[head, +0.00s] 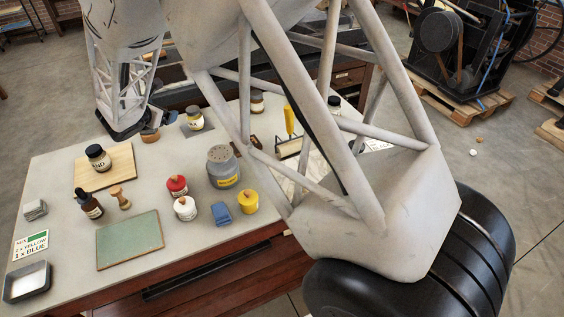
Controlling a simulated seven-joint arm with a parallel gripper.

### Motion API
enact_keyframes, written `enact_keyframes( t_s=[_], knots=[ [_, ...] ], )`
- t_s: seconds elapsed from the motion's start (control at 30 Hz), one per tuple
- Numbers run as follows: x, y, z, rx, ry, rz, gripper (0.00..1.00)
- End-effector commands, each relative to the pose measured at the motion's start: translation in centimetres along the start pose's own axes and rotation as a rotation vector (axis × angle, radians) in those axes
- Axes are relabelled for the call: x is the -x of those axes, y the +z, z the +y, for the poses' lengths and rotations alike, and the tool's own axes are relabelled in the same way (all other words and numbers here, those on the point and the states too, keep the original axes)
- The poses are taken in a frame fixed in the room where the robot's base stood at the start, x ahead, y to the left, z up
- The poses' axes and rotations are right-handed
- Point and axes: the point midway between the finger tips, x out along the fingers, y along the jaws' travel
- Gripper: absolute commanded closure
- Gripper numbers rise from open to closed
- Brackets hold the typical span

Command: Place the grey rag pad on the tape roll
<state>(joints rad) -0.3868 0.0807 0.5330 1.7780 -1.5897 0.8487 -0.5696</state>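The grey rag pad (35,210) lies as a small folded stack near the left edge of the table, left of the wooden board. A short brown round thing (149,135) stands near the back left of the table, partly behind my arm's dark end; it may be the tape roll, but I cannot tell for sure.
A wooden board (105,177) bears a dark-lidded jar (98,157). A dropper bottle (88,204), a wooden stamp (120,198), red (177,187) and white (185,208) pots, a blue pad (221,214), a green mat (130,240) and a metal tray (27,283) stand nearby. My arm hides the right side.

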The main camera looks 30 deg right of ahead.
Motion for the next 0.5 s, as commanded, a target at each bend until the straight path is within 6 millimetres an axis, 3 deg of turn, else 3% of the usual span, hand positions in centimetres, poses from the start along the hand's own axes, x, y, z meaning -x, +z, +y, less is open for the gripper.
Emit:
enact_keyframes(
  t_s=[0.03, 0.2, 0.5],
  knots=[
    [0.7, 1.9, -1.6, -0.065, -0.033, 0.006, 0.09],
    [3.0, 6.6, -7.0, -0.29, -0.151, 0.034, 0.09],
    [8.3, 12.6, -16.4, -0.688, -0.347, 0.079, 0.09]
  ],
)
